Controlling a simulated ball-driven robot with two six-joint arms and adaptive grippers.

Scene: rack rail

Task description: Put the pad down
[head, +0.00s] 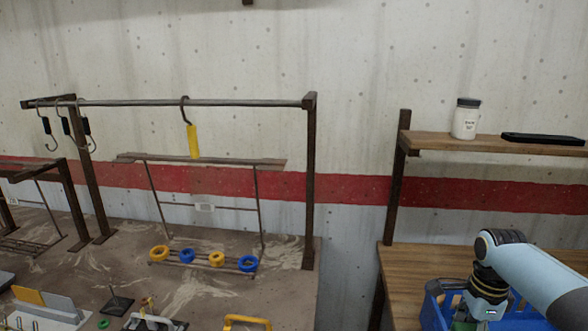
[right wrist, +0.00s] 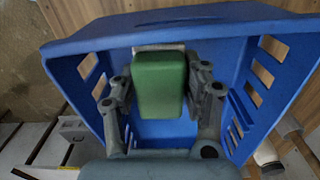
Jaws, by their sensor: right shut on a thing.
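The pad (right wrist: 158,88), a green block with a pale strip along its far edge, is between the two fingers of my right gripper (right wrist: 160,76) in the right wrist view. The gripper is shut on it. Pad and fingers are within the outline of a blue crate (right wrist: 85,47) with slotted sides; I cannot tell whether the pad touches the crate floor. In the head view my right arm reaches down to the blue crate (head: 435,312) at the lower right, and the fingers and pad are hidden there. My left gripper is not in view.
A wooden shelf (head: 450,142) above the crate holds a white jar (head: 466,119) and a flat black object (head: 541,139). At left, a rail (head: 240,103) carries several hooks, one with a yellow tag (head: 193,141). Blue and yellow rings and small items occupy the left table.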

